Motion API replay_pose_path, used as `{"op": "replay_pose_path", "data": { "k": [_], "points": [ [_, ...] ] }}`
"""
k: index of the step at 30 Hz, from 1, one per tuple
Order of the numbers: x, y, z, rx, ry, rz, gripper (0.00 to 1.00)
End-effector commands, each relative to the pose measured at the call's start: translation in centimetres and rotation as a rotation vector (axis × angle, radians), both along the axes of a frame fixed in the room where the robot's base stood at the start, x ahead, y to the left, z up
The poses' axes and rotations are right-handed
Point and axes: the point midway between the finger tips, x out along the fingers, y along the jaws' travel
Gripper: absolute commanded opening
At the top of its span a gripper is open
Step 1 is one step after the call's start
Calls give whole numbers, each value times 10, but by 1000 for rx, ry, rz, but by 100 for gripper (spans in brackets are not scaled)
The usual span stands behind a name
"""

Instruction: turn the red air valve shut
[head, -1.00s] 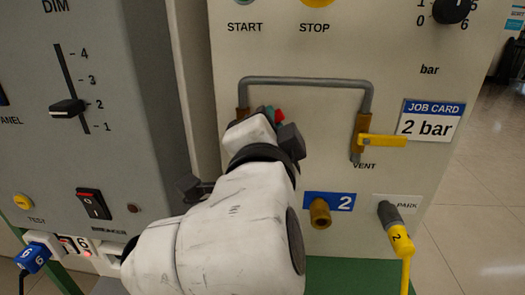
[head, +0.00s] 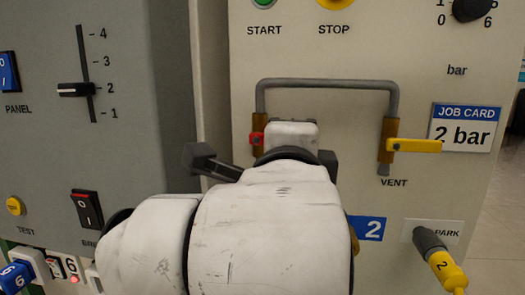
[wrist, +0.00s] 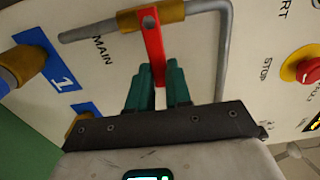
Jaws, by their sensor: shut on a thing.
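The red valve handle (wrist: 154,42) runs from a brass valve body (wrist: 153,14) on the grey pipe in the wrist view. It stands about crosswise to the pipe, beside the word MAIN. The teal fingers of my gripper (wrist: 160,78) are shut on its free end. In the head view only a small red part (head: 257,139) shows at the left brass body. My white wrist hides the fingers and most of the handle there.
A yellow vent handle (head: 413,146) points right from the right brass valve. The grey pipe (head: 325,83) arches between both valves. A yellow-and-grey plug (head: 440,262) sits at PARK. A job card (head: 463,127) reads 2 bar. A brass outlet (wrist: 20,65) lies beside label 1.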

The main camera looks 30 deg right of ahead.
Motion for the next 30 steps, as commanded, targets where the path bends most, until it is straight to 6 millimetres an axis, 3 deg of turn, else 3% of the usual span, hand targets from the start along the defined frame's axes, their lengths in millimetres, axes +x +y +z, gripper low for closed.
{"op": "replay_pose_path", "data": {
  "k": [10, 11, 19, 30],
  "points": [
    [0, -1, -2, 7, 3, -4, 0],
    [0, -1, -2, 7, 3, -4, 20],
    [0, -1, -1, 4, 1, -2, 45],
    [-7, 6, 0, 4, 0, 1, 45]
  ]
}}
